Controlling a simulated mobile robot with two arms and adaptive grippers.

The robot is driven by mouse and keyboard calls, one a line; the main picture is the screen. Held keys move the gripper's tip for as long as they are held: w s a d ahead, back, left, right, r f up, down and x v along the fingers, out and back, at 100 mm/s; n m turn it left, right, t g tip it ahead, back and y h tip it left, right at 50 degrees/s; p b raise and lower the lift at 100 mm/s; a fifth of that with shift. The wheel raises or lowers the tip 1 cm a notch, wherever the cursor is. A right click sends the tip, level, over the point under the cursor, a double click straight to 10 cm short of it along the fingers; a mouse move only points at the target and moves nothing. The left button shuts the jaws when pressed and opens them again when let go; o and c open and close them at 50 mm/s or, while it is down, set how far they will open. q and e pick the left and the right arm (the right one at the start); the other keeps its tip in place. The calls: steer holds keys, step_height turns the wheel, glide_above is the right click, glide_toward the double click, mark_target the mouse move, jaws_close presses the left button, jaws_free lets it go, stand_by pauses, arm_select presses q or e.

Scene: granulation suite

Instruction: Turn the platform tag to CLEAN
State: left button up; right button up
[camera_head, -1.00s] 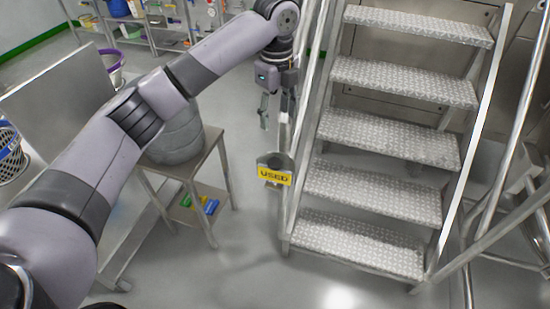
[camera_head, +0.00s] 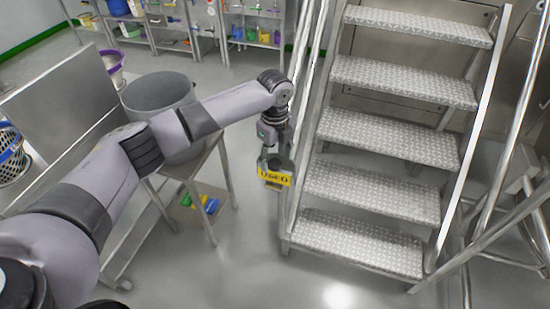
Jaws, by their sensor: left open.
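The platform tag (camera_head: 274,178) is a yellow plate with dark lettering reading USED. It hangs at the left rail of the metal steps (camera_head: 378,185), near their lower end. My left gripper (camera_head: 274,162) is open and points down at the top of the tag. Its fingers overlap the tag's grey holder in the picture and partly hide it. I cannot tell whether they touch it. My right gripper is not in view.
A small metal table (camera_head: 217,150) with a grey drum (camera_head: 160,92) stands to the left. Its lower shelf holds coloured items (camera_head: 207,203). Shelving (camera_head: 258,42) stands at the back. The floor before the tag is clear.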

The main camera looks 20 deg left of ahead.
arm_select(q)
steer(key=shift+f, duration=0.65)
steer(key=shift+c, duration=0.5)
steer(key=c, duration=1)
